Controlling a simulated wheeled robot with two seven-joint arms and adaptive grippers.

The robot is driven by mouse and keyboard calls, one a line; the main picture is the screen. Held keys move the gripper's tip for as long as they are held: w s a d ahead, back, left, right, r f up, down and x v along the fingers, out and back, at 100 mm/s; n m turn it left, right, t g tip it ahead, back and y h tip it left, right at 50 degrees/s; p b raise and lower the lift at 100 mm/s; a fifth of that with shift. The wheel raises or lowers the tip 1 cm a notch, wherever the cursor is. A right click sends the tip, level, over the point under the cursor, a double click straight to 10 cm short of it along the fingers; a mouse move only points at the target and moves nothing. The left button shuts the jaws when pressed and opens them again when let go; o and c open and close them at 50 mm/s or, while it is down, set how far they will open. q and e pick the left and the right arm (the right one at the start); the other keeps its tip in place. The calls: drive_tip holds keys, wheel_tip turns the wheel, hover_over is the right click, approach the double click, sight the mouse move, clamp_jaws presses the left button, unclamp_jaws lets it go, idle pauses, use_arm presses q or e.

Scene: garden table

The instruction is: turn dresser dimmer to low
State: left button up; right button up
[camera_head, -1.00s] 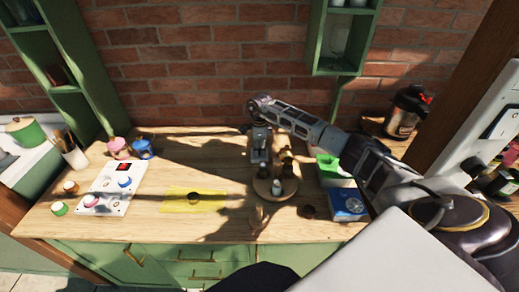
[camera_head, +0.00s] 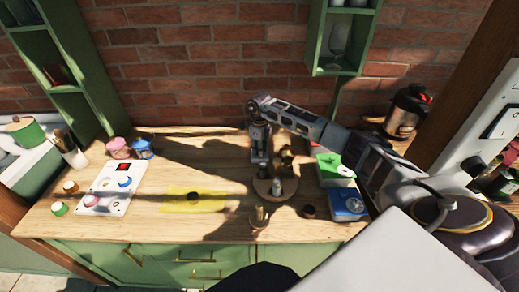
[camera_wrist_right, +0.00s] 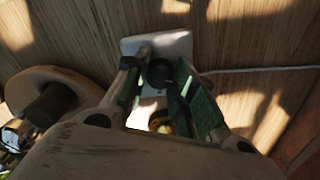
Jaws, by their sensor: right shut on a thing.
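In the right wrist view, the dimmer is a white plate (camera_wrist_right: 172,42) with a dark round knob (camera_wrist_right: 160,72) and a pale cord running off to the right. My right gripper (camera_wrist_right: 163,88) has its green-padded fingers on either side of the knob and is shut on it. In the head view, my right gripper (camera_head: 260,158) points down at the back middle of the wooden dresser top (camera_head: 215,165) and hides the dimmer. The knob's setting cannot be read. My left gripper is not in view.
A round wooden tray (camera_head: 287,192) with small items stands just in front of my right gripper. Green (camera_head: 333,167) and blue (camera_head: 348,204) boxes stand to its right. A yellow cloth (camera_head: 180,201) and a white control panel (camera_head: 112,188) lie left. A green shelf (camera_head: 343,65) hangs above.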

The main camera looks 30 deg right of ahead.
drive_tip(key=shift+m, duration=2.1)
drive_tip(key=o, duration=1.1)
drive_tip(key=shift+c, duration=0.2)
wheel_tip(320, 180, up, 12)
drive_tip(key=shift+f, duration=0.1)
